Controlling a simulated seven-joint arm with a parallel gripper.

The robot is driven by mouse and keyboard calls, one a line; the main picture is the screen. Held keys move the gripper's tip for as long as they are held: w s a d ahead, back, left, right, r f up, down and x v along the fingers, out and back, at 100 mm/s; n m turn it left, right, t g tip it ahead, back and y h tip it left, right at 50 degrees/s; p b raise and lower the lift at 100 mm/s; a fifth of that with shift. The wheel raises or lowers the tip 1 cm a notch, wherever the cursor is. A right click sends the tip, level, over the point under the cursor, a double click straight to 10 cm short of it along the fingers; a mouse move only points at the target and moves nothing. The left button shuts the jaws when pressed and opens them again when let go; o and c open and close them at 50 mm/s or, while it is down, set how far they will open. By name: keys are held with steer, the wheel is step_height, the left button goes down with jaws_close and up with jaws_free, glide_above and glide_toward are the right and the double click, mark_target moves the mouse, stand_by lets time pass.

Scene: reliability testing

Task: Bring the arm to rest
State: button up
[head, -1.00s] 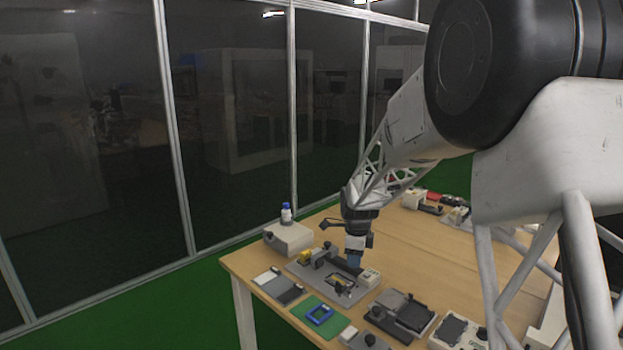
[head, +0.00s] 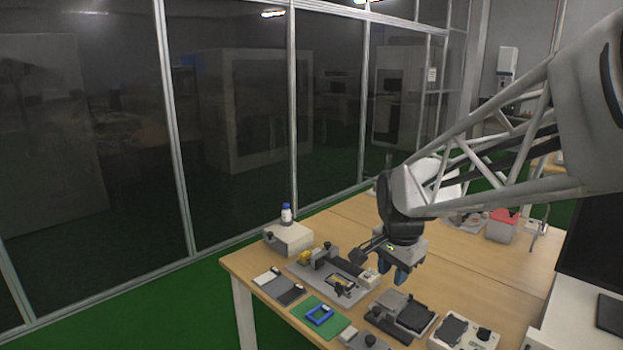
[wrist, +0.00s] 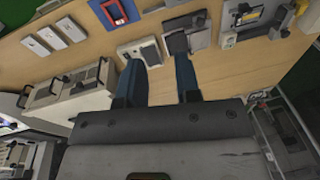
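My gripper (head: 398,274) hangs over the wooden table (head: 470,262) in the head view, pointing down with its blue fingers above the table's devices. In the wrist view my gripper (wrist: 160,80) shows two blue fingers spread apart, with a clear gap and nothing between them. It is open and empty. Part of my arm fills the right of the head view.
Below my gripper lie a dark fixture (head: 412,316), a grey fixture plate (head: 318,276) and a green mat with a blue frame (head: 320,315). A box (head: 288,238) carries a bottle (head: 286,213). A red-topped container (head: 502,226) stands farther back. Glass panels (head: 240,120) line the left.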

steer(key=s+d+n+t, duration=0.1)
steer(key=s+n, duration=0.8)
steer(key=s, duration=1.3)
steer(key=shift+s+d+n, duration=0.35)
steer(key=shift+d+n, duration=0.05)
